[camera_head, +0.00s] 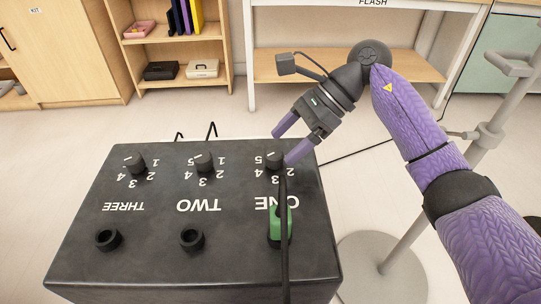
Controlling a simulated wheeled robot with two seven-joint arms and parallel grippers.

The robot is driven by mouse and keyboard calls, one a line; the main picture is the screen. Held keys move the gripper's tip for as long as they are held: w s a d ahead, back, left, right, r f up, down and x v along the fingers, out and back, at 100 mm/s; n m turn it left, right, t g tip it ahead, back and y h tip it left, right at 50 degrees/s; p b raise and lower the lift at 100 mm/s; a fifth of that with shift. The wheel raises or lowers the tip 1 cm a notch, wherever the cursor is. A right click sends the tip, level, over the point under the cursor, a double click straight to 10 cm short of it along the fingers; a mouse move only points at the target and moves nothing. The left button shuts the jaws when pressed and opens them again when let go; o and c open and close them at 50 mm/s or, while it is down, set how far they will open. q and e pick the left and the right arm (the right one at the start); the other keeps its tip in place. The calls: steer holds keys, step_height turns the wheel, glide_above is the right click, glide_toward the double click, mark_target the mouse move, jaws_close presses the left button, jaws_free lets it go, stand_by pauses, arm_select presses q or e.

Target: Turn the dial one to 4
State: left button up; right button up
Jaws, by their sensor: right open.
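A black box (150,220) with three dials stands in front of me, its lettering upside down in the head view. The dial above the word ONE (275,160) is at the box's right side, with numbers around it; its pointer setting is too small to tell. My right gripper (284,142) is open, with its purple fingers on either side of dial ONE, close to it. Whether they touch it is unclear. Dial TWO (203,161) and dial THREE (134,163) stand to the left. My left gripper is not in view.
A green plug (280,224) with a black cable sits below ONE. Empty black sockets (191,238) (108,239) lie below TWO and THREE. A grey stand (385,270) is right of the box. Shelves (180,50) and a white table (330,14) stand at the back.

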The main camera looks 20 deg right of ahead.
mark_target(276, 153)
steer(key=b+x, duration=0.1)
steer(key=x, duration=0.2)
steer(key=shift+a+f, duration=0.3)
jaws_close()
